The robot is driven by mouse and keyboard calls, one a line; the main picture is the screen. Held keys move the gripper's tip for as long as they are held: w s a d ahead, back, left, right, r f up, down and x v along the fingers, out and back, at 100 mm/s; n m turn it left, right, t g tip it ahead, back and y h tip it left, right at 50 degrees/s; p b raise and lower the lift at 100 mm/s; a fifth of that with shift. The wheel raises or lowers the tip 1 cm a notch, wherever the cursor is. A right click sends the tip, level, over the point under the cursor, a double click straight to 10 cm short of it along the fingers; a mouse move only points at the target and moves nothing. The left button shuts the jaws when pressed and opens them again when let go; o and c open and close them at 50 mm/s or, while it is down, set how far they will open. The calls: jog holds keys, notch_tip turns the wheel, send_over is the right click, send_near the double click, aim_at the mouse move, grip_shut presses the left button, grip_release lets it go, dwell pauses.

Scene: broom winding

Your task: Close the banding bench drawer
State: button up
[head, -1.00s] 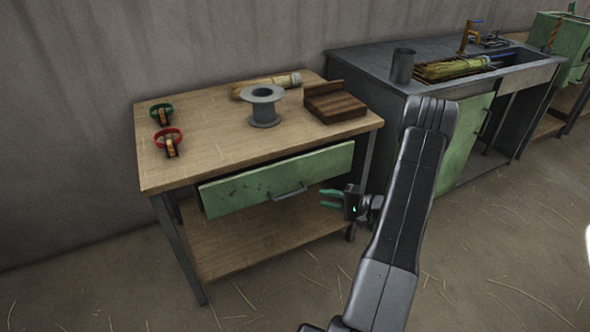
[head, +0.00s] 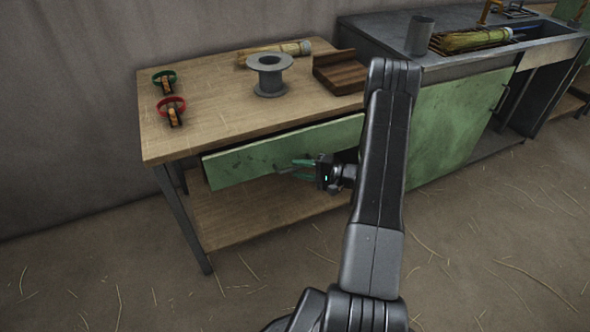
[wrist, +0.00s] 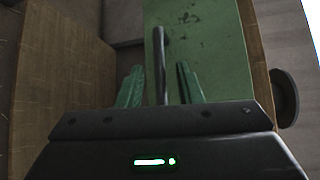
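The banding bench (head: 215,105) has a wooden top. Space shows on both sides of the handle. I cannot tell whether the fingertips touch the drawer front (wrist: 205,45).
On the bench are a grey spool (head: 270,75), a wooden block tray (head: 338,73), a straw bundle (head: 275,53), and red (head: 171,106) and green (head: 164,78) ring items. A grey bench with a green door (head: 455,120) stands to the right.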

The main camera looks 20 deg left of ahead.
aim_at(291, 160)
jog(key=shift+s+a+f, duration=0.1)
jog(key=shift+a+f, duration=0.05)
jog(key=shift+a, duration=0.95)
grip_shut()
jog(key=w+a, duration=0.2)
jog(key=a, duration=0.1)
jog(key=shift+w, duration=0.4)
grip_release()
jog(key=shift+a, duration=0.2)
jog(key=shift+d, duration=0.1)
